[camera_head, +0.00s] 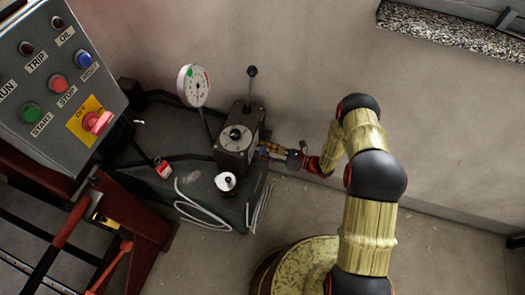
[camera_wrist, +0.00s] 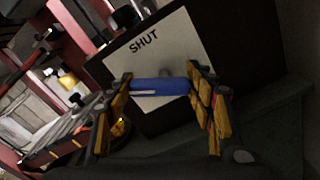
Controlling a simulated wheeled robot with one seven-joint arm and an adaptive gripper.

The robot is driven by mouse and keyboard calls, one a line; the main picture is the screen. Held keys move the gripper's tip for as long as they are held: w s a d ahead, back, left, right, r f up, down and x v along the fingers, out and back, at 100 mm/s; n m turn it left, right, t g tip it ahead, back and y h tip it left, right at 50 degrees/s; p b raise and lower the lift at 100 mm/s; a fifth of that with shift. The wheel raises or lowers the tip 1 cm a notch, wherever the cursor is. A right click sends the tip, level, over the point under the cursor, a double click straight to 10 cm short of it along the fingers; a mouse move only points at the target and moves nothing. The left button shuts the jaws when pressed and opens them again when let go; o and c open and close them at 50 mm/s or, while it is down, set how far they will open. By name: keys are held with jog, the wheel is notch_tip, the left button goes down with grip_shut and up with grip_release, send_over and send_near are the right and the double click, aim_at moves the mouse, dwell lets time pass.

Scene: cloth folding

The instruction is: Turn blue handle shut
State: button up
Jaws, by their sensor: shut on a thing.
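The blue handle (camera_wrist: 168,87) lies between the fingertips of my gripper (camera_wrist: 160,86) in the wrist view. My fingers are closed against its two ends. Behind it is a pale plate (camera_wrist: 182,45) marked SHUT, on the face of a dark box; the plate sits tilted in the picture. In the head view my gripper (camera_head: 272,152) reaches to the right side of the dark box (camera_head: 232,158), and the blue handle cannot be made out there.
A round gauge (camera_head: 194,87) and an upright black-knobbed lever (camera_head: 251,84) stand by the box. A control panel (camera_head: 50,75) is at upper left. A red can (camera_head: 163,168) and white cable (camera_head: 259,208) lie nearby. A yellow drum (camera_head: 302,268) stands below; wall lies behind.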

jog(key=m, duration=0.6)
jog(key=shift+w+d+r, duration=0.1)
jog(key=shift+w, duration=0.1)
jog(key=m, duration=0.6)
jog(key=shift+w, duration=0.15)
dwell(0.4)
jog(key=o, duration=1.2)
jog(key=shift+d, duration=0.1)
jog(key=v, duration=1.2)
